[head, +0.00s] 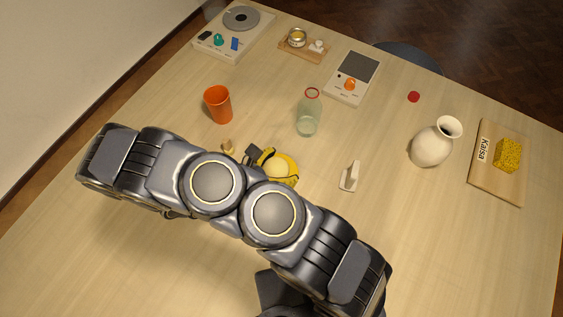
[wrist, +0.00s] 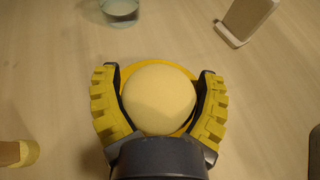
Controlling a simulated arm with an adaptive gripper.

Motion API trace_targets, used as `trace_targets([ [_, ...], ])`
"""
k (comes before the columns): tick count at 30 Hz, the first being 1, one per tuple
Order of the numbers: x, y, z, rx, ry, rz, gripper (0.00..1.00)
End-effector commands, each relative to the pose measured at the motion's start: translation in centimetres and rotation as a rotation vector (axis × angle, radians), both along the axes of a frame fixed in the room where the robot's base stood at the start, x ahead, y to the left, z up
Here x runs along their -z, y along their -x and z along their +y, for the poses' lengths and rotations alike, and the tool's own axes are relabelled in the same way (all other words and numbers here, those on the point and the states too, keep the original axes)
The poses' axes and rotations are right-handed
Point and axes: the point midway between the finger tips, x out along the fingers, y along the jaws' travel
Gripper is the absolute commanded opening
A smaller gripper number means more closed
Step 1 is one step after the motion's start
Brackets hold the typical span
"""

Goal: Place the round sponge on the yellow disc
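The round sponge (wrist: 158,98) is pale cream-yellow and sits between the two ribbed yellow-and-black fingers of my gripper (wrist: 159,76). The fingers curve around its sides and appear closed on it. The yellow disc (wrist: 158,65) lies directly under the sponge as seen in the wrist view; its rim shows at the top and right. Whether the sponge touches the disc or is just above it cannot be told. In the head view the sponge (head: 278,168) and disc (head: 294,165) show beyond my arm, which hides part of the gripper.
A glass bottle (head: 308,117) stands behind, a white wedge-shaped item (head: 350,176) to the right, and an orange cup (head: 219,105) at back left. A small wooden piece (head: 228,147) is left of the gripper. A white vase (head: 432,145) and a board (head: 486,183) with a yellow sponge (head: 509,154) are farther right.

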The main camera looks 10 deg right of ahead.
Motion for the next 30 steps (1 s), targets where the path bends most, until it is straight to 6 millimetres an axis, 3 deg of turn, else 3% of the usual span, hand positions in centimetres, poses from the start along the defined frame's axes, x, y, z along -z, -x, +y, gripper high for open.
trace_targets([
  [14, -0.5, 0.1, 0.3, -0.002, -0.003, -0.001, 0.96],
  [30, -4.3, 3.7, 9.0, -0.002, -0.003, -0.001, 0.96],
])
